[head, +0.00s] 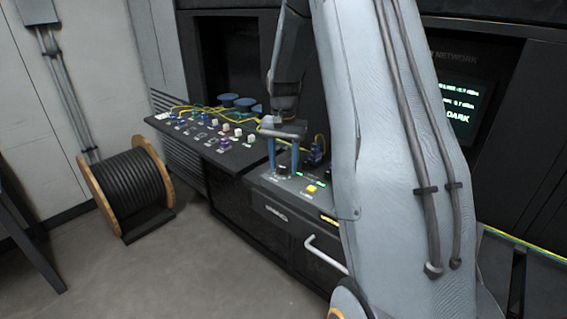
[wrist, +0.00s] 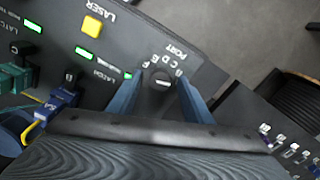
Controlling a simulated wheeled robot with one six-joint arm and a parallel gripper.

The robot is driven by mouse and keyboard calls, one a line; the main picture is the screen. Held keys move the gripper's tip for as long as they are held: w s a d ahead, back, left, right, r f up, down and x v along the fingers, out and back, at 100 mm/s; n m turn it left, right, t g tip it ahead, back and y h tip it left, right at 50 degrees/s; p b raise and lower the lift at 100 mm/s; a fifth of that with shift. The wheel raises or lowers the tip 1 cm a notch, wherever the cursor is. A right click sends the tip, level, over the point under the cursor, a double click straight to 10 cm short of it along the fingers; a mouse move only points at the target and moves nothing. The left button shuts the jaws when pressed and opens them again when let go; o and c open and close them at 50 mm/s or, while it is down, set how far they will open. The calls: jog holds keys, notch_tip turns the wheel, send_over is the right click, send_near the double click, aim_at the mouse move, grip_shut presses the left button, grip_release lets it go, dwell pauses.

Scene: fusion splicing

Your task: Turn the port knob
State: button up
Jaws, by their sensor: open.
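The port knob (wrist: 161,80) is a small dark round dial with a pale pointer mark, set in a dark panel with letters around it and the word PORT beside it. It also shows small in the head view (head: 283,171). My gripper (wrist: 159,84) has its two blue fingers apart, one on each side of the knob in the wrist view. In the head view my gripper (head: 283,168) points down over the panel. I cannot tell whether the fingers touch the knob. My arm hides the panel's right part in the head view.
A yellow LASER button (wrist: 92,26) and green lights sit near the knob. Blue (wrist: 60,101) and green (wrist: 14,78) connectors are plugged in nearby. A sloped tray (head: 236,157) with several coloured connectors stands left. A cable drum (head: 128,190) is on the floor.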

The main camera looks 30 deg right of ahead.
jog(key=shift+c, duration=0.5)
jog(key=c, duration=1)
jog(key=shift+n, duration=0.3)
jog(key=n+p, duration=0.1)
jog(key=n, duration=0.2)
jog(key=shift+n, duration=0.4)
jog(key=n, duration=0.4)
jog(key=shift+n+p, duration=0.3)
jog(key=shift+p, duration=0.1)
jog(key=n, duration=0.4)
jog(key=shift+p, duration=0.4)
jog(key=n, duration=0.4)
jog(key=shift+n, duration=0.3)
jog(key=shift+n+p, duration=0.3)
